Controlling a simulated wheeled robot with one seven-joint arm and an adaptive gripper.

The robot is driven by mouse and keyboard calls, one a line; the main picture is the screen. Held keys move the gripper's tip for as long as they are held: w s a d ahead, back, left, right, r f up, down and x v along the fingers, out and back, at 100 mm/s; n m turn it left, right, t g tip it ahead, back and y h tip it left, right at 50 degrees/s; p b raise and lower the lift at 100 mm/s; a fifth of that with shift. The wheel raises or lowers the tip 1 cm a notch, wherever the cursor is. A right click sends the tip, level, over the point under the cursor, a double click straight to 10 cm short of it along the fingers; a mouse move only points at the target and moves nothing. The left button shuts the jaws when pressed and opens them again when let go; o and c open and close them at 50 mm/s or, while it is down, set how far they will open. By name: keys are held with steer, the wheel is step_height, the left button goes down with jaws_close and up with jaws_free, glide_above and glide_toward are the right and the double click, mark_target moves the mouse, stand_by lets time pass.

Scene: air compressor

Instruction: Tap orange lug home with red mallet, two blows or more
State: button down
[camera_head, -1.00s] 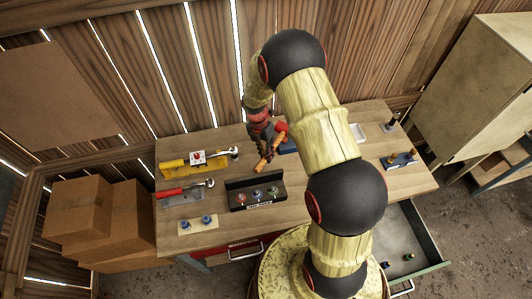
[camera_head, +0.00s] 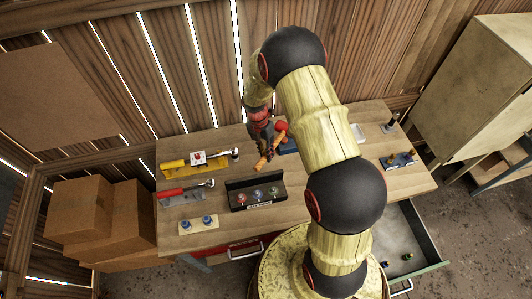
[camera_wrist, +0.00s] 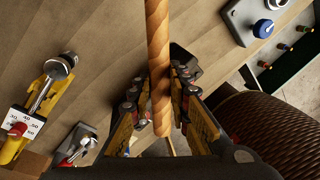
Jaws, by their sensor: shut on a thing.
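The mallet's red head (camera_head: 281,126) and pale wooden handle (camera_head: 263,161) show beside my gripper (camera_head: 268,148) over the back middle of the bench. In the wrist view my gripper (camera_wrist: 160,100) is shut on the handle (camera_wrist: 158,45), which runs up out of the picture; the head is outside that view. A blue block (camera_head: 288,146) lies just right of the mallet, partly hidden by my arm. I cannot make out the orange lug for certain; it may be hidden behind my arm or the mallet.
A yellow torque wrench (camera_head: 174,164) and a red-handled tool (camera_head: 172,192) lie at the left. A black tray (camera_head: 241,208) with several coloured pieces stands in front. An open drawer (camera_head: 405,240) juts out front right.

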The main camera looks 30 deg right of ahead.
steer(key=shift+f, duration=0.1)
stand_by(1.1)
steer(key=shift+f, duration=0.3)
stand_by(0.9)
steer(key=w+b+x, duration=0.1)
steer(key=b+x, duration=0.3)
steer(key=x, duration=0.2)
steer(key=p+v, duration=0.1)
steer(key=v, duration=0.1)
steer(key=p+v, duration=0.1)
steer(key=s+p+v, duration=0.1)
steer(key=p+v, duration=0.1)
steer(key=shift+w+r, duration=0.1)
steer(key=shift+r, duration=0.35)
steer(key=shift+f, duration=0.1)
